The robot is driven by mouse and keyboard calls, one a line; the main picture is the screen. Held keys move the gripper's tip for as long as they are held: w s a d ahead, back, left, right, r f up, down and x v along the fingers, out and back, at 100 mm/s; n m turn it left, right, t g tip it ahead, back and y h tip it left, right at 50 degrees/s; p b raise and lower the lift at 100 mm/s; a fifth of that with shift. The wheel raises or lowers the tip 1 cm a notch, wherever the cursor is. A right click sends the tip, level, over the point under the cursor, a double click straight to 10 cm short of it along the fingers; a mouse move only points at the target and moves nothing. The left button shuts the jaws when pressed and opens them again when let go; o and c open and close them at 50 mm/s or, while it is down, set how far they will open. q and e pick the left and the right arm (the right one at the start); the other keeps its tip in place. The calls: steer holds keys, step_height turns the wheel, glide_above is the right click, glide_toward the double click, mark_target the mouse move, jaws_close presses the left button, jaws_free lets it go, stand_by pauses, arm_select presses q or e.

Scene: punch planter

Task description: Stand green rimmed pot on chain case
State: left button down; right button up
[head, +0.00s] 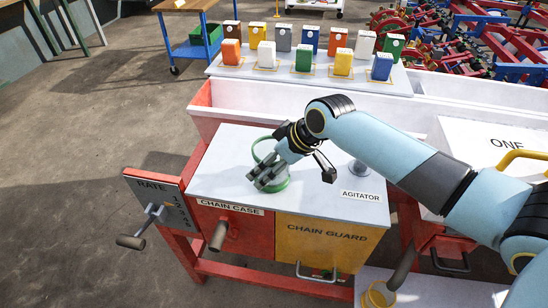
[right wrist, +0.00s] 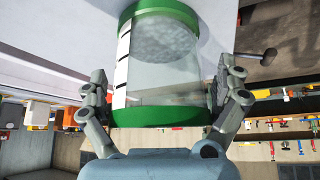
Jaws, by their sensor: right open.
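The green rimmed pot (head: 284,184) is clear with two green rims and stands upright on the pale top above the chain case (head: 205,222) label, near the seam with the yellow chain guard. In the right wrist view the pot (right wrist: 165,70) appears upside down, with grey grainy matter inside and a black-and-white scale on its side. My right gripper (head: 268,176) is at the pot, its open fingers (right wrist: 162,82) on either side of it. The gripper hides part of the pot in the head view. My left gripper is not in view.
The chain guard (head: 325,240) adjoins on the right. A short grey post (head: 359,167) stands on the pale top behind the agitator label (head: 361,196). A rate crank (head: 140,235) juts out left. Several coloured packets stand on a board (head: 300,82) behind the long trough (head: 215,108).

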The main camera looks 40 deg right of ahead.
steer(key=p+v, duration=0.1)
steer(key=v, duration=1.1)
steer(key=shift+r, duration=0.1)
